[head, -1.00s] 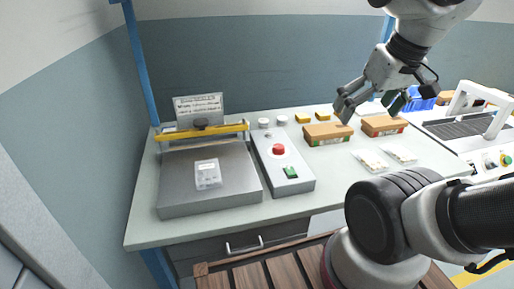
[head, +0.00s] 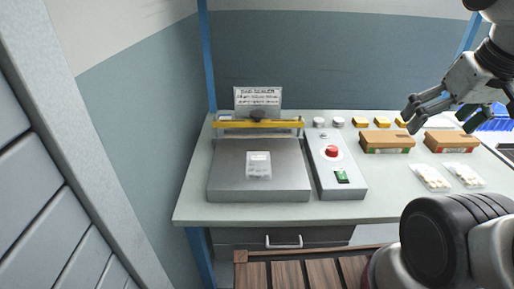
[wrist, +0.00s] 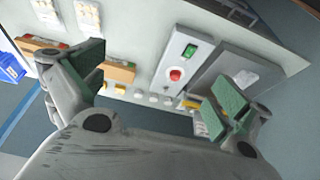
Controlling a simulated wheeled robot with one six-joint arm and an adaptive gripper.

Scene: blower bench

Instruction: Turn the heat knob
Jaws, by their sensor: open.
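I cannot make out a clearly marked heat knob. A dark rounded part (head: 257,115) sits on the yellow bar of the bag sealer (head: 258,192), left of the box. My gripper (head: 445,110) is open and empty, above the bench's right part, to the right of the control box. In the wrist view the red button (wrist: 175,75) and green switch (wrist: 190,50) appear between the spread fingers, beyond them.
A clear bag (head: 259,166) lies on the sealer plate, with a sign (head: 258,100) behind. Two brown boxes (head: 387,141) (head: 450,141), white packets (head: 431,178), yellow blocks and pale round pieces (head: 319,122) stand on the bench. The front strip of the bench is clear.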

